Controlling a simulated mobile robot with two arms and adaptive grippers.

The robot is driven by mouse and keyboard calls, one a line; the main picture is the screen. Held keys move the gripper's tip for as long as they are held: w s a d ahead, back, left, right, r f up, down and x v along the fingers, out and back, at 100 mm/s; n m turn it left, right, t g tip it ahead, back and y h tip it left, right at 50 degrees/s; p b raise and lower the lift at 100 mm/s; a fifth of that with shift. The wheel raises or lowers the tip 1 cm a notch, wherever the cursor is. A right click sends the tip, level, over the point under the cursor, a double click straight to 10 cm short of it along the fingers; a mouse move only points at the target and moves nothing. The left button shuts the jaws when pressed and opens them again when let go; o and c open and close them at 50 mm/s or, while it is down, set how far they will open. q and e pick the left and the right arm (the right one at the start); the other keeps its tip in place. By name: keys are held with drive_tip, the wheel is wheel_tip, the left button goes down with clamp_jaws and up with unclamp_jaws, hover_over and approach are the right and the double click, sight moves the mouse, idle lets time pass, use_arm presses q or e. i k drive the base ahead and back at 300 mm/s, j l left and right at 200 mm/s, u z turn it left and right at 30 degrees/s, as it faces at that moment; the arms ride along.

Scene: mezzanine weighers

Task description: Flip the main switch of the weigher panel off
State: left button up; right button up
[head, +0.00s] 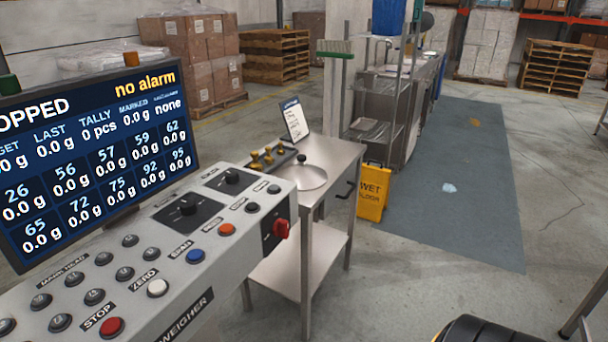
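The weigher panel (190,280) is a grey sloped console filling the lower left of the head view. A red rotary switch (281,229), which looks like the main switch, sits on a dark plate on the panel's right end face. I cannot read its on or off position. The screen (95,150) above reads stopped and "no alarm".
A steel side table (335,160) stands just right of the panel, holding weights and a small card. A yellow wet-floor sign (371,193) stands behind it. Shelving and pallets are farther back. The floor right of the table is open, with a blue-grey mat (450,180).

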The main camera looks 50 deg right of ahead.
sight(280, 227)
drive_tip(key=z, duration=1.3)
